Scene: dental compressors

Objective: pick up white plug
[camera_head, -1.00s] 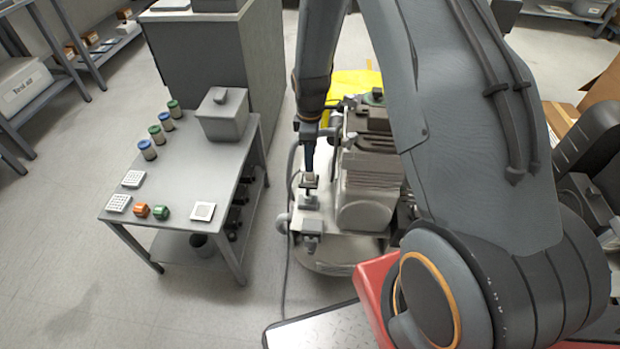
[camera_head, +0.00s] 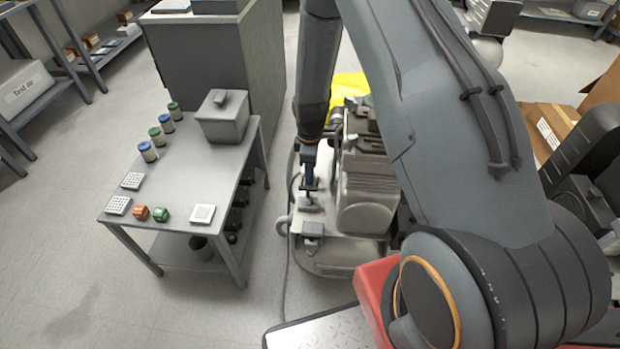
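My gripper (camera_head: 309,187) points down over the front left part of the compressor (camera_head: 368,205), close above a small grey fitting on its base. It is small and dark in this view, and I cannot tell whether its fingers are open or shut, or whether anything is between them. I cannot make out a white plug for certain. A flat white square piece (camera_head: 203,214) lies at the near right corner of the grey table (camera_head: 185,185), well left of my gripper. An orange plug-like piece (camera_head: 141,213) and a green one (camera_head: 161,214) lie beside it.
Several small jars (camera_head: 148,151) and a grey lidded box (camera_head: 222,117) stand on the table. Two white perforated squares (camera_head: 118,205) lie at its left edge. A grey cabinet (camera_head: 205,60) stands behind. Open floor lies left of the table.

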